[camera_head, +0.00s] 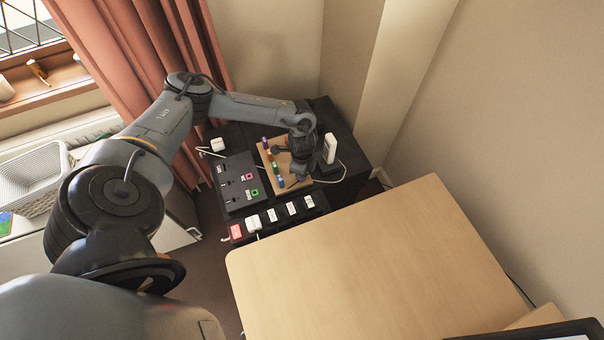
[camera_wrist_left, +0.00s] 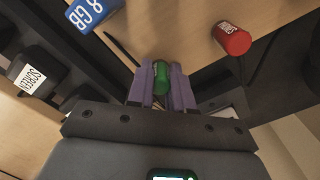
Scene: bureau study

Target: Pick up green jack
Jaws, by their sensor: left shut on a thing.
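The green jack (camera_wrist_left: 161,77) is between the two purple fingers of my left gripper (camera_wrist_left: 162,88) in the left wrist view, and the fingers are shut on it. In the head view my left gripper (camera_head: 298,175) reaches down over a small wooden board (camera_head: 293,183) on the dark desk. The gripper and wrist cover part of the board there, so the held jack is hard to make out. My right gripper is not in view.
Several small coloured pieces line the board's left edge. A black panel (camera_head: 236,180) with coloured sockets lies left of it, and a strip of labelled blocks (camera_head: 280,214) in front. A white device (camera_head: 330,147) stands right.

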